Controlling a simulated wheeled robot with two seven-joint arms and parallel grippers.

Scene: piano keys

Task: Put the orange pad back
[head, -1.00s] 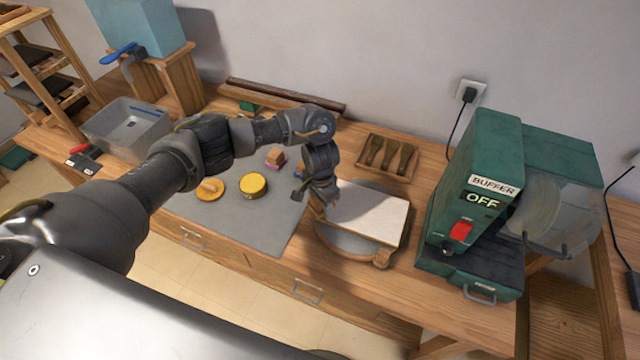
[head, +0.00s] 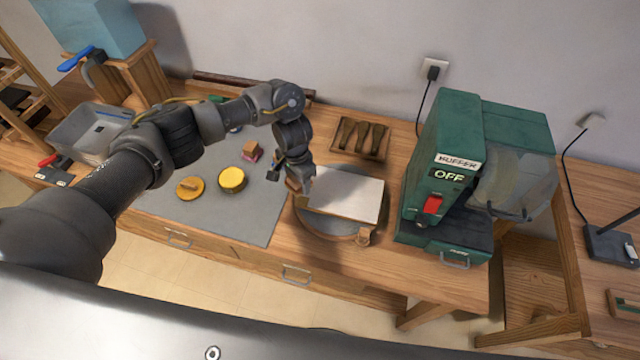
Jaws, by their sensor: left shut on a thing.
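My left gripper (head: 298,184) is above the left end of a pale flat board (head: 348,194). It points down and is shut on a small brownish thing (head: 292,187). That thing is mostly hidden by the fingers, so I cannot tell for sure whether it is the orange pad. The board lies on a round grey turntable (head: 335,222). A small brown block (head: 251,146) sits on a pink one on the grey mat (head: 235,218), left of the gripper. A small dark and blue object (head: 274,174) is just left of the gripper. My right gripper is out of view.
Two yellow round items, a tin (head: 232,179) and a flatter disc (head: 190,188), lie on the mat. A wooden tray (head: 362,138) with several tools is behind the board. The green buffer machine (head: 447,175), marked OFF, stands to the right. A grey bin (head: 88,130) is at the left.

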